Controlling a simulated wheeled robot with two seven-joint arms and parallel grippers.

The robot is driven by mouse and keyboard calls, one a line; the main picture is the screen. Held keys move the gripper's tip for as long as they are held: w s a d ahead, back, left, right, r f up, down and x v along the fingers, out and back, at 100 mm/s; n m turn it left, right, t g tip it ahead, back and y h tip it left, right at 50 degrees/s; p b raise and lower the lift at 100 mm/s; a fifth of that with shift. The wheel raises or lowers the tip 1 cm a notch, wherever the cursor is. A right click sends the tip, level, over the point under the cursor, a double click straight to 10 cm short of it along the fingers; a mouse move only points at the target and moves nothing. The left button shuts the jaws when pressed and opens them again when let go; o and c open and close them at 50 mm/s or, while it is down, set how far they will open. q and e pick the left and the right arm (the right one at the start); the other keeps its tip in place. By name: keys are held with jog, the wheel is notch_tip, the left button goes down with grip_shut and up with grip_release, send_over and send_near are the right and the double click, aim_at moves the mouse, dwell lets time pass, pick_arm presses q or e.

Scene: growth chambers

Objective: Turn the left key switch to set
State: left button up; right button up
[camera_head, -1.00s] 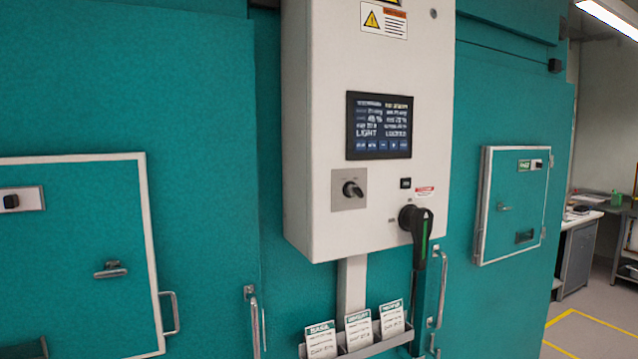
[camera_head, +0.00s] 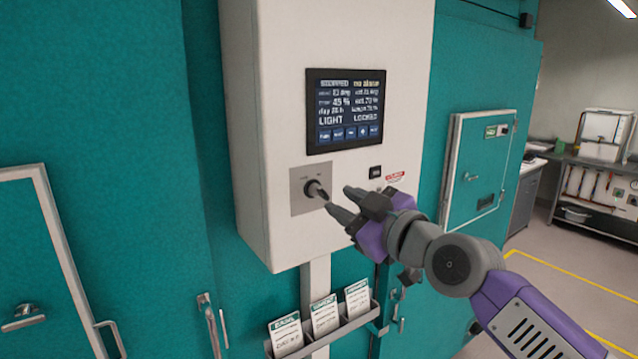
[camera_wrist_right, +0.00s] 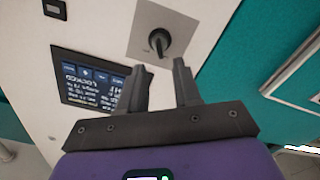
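The key switch (camera_head: 313,187) is a black knob on a square grey plate, low on the front of the white control box (camera_head: 275,110). Its handle slants down to the right in the head view. It also shows in the right wrist view (camera_wrist_right: 158,42), just beyond the fingertips. My right gripper (camera_head: 338,198) is open and empty, its two fingers apart and pointing at the switch from the lower right. In the right wrist view the gripper (camera_wrist_right: 161,68) has a clear gap between its fingers; contact with the switch does not show. My left gripper is not in view.
A dark screen (camera_head: 348,110) sits above the switch, reading LIGHT and LOCKED. A small black button (camera_head: 375,172) is to the right. A card rack (camera_head: 330,338) hangs below the box. Teal chamber doors (camera_head: 110,90) flank it. My right arm covers the box's lower right corner.

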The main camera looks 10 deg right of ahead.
aim_at(318, 187)
jog(key=x, duration=0.7)
jog(key=shift+w, duration=0.1)
jog(key=shift+c, duration=0.3)
grip_shut()
jog(key=shift+m, duration=0.4)
jog(key=m, duration=0.4)
jog(key=shift+d+m, duration=0.15)
jog(key=shift+m, duration=0.15)
jog(key=m+p, duration=0.1)
jog(key=m, duration=0.5)
jog(key=shift+d, duration=0.15)
jog(key=shift+w+m, duration=0.1)
jog(key=shift+m, duration=0.3)
